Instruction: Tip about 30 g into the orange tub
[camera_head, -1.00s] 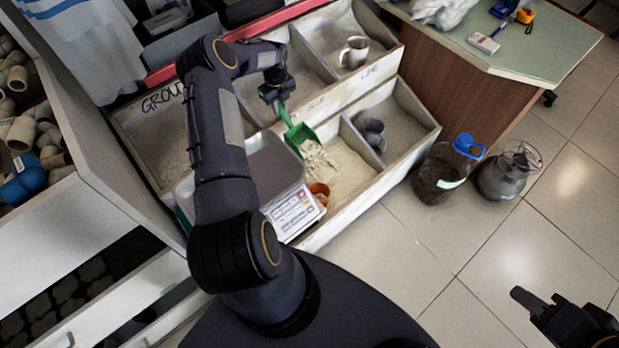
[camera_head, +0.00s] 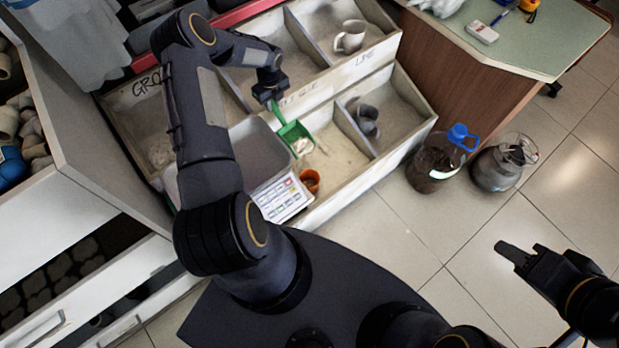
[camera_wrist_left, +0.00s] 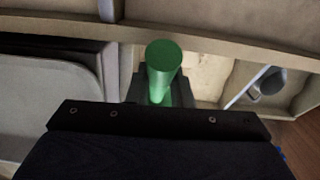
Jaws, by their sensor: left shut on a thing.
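My left gripper (camera_head: 271,96) is shut on the handle of a green scoop (camera_head: 290,130), over the front row of bins. The handle also shows in the left wrist view (camera_wrist_left: 163,68), between the jaws. Pale powder (camera_head: 302,146) shows at the scoop's mouth; how much it holds cannot be told. The small orange tub (camera_head: 310,180) stands beside the scale's display, nearer me than the scoop. The scale (camera_head: 283,198) has a large grey pan (camera_head: 262,150), partly hidden by my left arm. My right gripper (camera_head: 520,256) is over the floor at right, away from the bins; its opening is unclear.
The bin holding pale powder (camera_head: 340,160) lies right of the scoop, with a divider beyond it.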

